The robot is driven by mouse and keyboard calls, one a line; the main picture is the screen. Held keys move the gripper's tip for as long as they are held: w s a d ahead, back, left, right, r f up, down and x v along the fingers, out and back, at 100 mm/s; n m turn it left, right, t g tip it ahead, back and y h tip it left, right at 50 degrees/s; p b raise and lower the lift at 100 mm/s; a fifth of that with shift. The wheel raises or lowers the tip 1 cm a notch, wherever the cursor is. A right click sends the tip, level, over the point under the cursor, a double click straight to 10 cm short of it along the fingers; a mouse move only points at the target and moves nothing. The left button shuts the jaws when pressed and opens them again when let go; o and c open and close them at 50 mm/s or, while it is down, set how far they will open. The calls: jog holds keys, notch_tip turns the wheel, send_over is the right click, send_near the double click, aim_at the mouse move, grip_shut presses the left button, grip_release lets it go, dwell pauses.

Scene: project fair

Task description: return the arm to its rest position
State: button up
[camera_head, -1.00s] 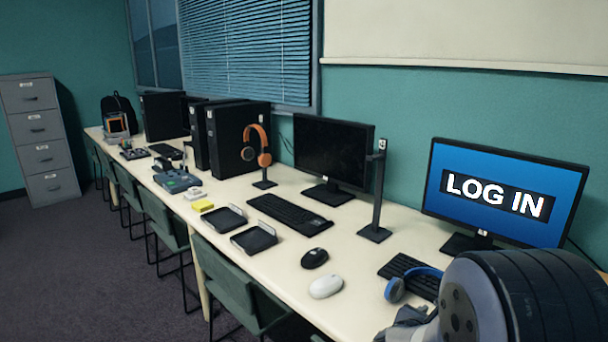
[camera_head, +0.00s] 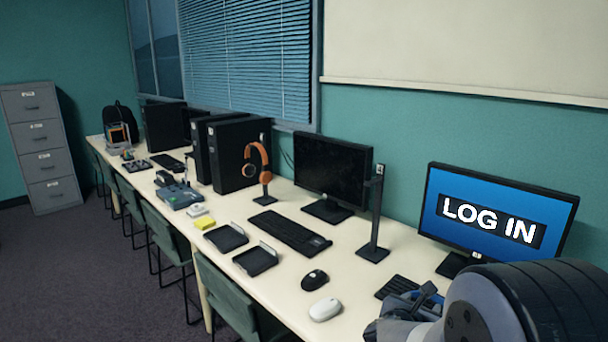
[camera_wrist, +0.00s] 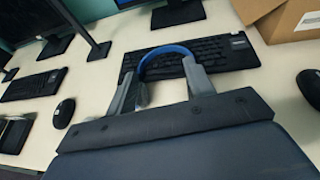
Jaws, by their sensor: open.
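My gripper (camera_wrist: 160,82) is open, its two grey fingers spread apart in the wrist view. Blue headphones (camera_wrist: 168,49) show between and just beyond the fingers, in front of a black keyboard (camera_wrist: 215,50); I cannot tell whether the fingers touch them. In the head view my gripper (camera_head: 408,312) is at the lower right, low over the table near the right keyboard (camera_head: 396,286). My arm's dark rounded link fills the corner there and hides much of that spot; the headphones are not clearly visible in that view.
A long cream table (camera_head: 290,290) runs along the wall. A "LOG IN" monitor (camera_head: 492,222) stands at right, beside an empty black stand (camera_head: 375,215). A white mouse (camera_head: 325,310) and a black mouse (camera_head: 314,280) lie left of my gripper. A cardboard box (camera_wrist: 288,18) is at the wrist view's upper right.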

jog(key=w+a+r+n+t+y+p, duration=0.1)
jog(key=a+r+n+y+p, duration=0.3)
jog(key=a+r+p, duration=0.5)
jog(key=shift+w+a+t+p, duration=0.35)
jog(key=shift+a+t+p, duration=0.2)
jog(key=shift+p, duration=2.25)
jog(key=shift+a+r, duration=0.1)
jog(key=shift+r, duration=0.1)
